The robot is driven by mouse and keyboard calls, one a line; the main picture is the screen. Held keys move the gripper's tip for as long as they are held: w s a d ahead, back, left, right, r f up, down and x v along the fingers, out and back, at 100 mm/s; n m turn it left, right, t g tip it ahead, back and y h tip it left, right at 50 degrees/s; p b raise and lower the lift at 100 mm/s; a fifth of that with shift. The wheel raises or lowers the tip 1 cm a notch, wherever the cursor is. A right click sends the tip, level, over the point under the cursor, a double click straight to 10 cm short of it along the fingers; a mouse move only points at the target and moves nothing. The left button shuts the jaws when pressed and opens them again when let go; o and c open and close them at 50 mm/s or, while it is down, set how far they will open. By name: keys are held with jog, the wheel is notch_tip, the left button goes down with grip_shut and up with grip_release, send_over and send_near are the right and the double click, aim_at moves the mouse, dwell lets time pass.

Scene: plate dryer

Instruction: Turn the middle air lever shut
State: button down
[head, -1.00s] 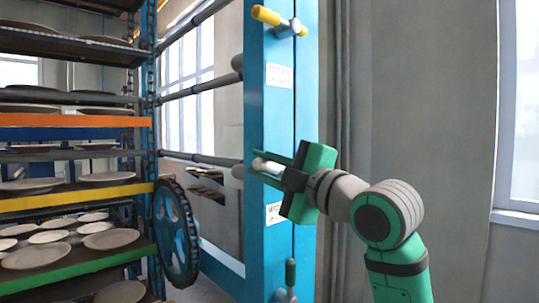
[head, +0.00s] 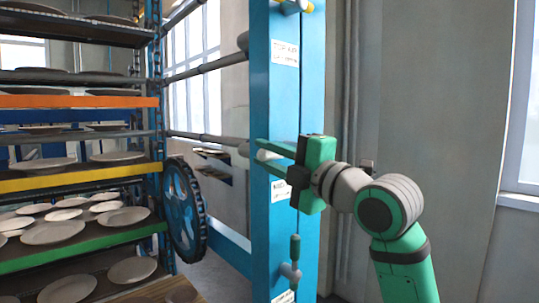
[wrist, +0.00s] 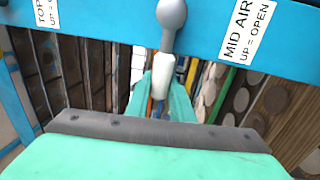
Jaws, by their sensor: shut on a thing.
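The middle air lever (wrist: 163,70) has a grey round pivot and a pale white handle. In the wrist view it extends from the blue post toward my gripper, its handle between the two green fingers. My gripper (head: 268,157) is shut on that handle, its fingers pointing left across the blue post (head: 285,110) in the head view. There the fingers hide most of the handle. The lever looks roughly level, but its exact angle is hard to tell. A label (wrist: 247,28) beside it reads "MID AIR, UP = OPEN".
A blue handwheel (head: 184,210) and a rack with many plates (head: 54,232) stand left. A wall and window are right.

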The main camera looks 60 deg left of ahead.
jog(key=shift+f, duration=0.1)
jog(key=c, duration=1.6)
grip_release()
jog(key=shift+o, duration=0.2)
jog(key=v, duration=1)
jog(key=shift+d, duration=0.35)
jog(key=shift+w, duration=0.15)
